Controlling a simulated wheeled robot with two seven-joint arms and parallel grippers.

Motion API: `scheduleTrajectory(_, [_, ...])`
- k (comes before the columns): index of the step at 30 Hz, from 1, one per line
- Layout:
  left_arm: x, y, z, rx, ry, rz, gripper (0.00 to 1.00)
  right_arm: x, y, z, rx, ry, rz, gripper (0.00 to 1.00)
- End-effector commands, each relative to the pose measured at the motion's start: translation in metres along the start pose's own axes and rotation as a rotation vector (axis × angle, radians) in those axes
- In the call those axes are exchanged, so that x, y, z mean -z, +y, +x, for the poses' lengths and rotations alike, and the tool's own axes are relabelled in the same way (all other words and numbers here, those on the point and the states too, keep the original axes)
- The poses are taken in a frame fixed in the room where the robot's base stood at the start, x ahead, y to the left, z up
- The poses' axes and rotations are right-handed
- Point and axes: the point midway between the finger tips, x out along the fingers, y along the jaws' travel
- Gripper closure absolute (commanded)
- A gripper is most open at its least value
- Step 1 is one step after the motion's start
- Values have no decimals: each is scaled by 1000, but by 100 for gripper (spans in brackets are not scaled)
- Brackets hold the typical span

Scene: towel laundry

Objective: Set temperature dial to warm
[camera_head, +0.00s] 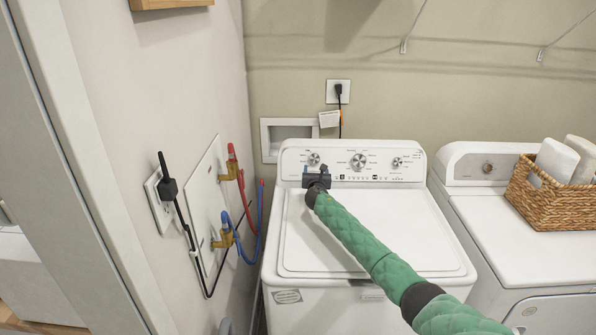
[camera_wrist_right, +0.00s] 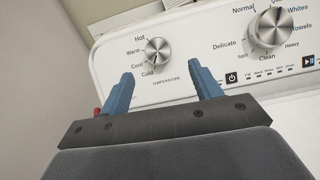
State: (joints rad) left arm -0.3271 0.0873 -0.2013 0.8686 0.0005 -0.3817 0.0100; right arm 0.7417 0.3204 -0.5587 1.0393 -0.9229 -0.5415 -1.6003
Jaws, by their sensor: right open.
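The temperature dial (camera_wrist_right: 157,51) is a small silver knob at the left of the washer's control panel (camera_wrist_right: 190,70). The labels Hot, Warm, Cool and Cold run down its left side; I cannot make out which one it points to. It also shows in the head view (camera_head: 313,159). My right gripper (camera_wrist_right: 160,75) is open and empty. Its two blue fingers stand apart just below and in front of the dial, not around it. In the head view the right gripper (camera_head: 316,168) is at the panel's left end. My left gripper is not in view.
A larger cycle dial (camera_wrist_right: 273,31) and a power button (camera_wrist_right: 232,78) sit to the right on the panel. The white washer lid (camera_head: 370,235) lies shut under my right arm. A dryer with a wicker basket (camera_head: 550,205) stands at right; hoses (camera_head: 243,205) hang at left.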

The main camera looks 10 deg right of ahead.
Motion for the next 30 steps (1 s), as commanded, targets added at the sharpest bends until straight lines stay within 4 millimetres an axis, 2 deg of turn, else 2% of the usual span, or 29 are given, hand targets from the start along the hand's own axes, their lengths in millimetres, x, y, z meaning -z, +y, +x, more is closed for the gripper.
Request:
scheduleTrajectory(8, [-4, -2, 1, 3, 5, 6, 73, -3, -2, 17, 0, -3, -42, 36])
scheduleTrajectory(13, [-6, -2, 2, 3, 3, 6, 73, -3, -1, 36, 0, -2, -41, 36])
scheduleTrajectory(21, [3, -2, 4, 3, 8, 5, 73, -2, -2, 65, 1, -3, -40, 36])
scheduleTrajectory(30, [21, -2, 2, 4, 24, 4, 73, -2, -2, 80, 0, -2, -38, 36])
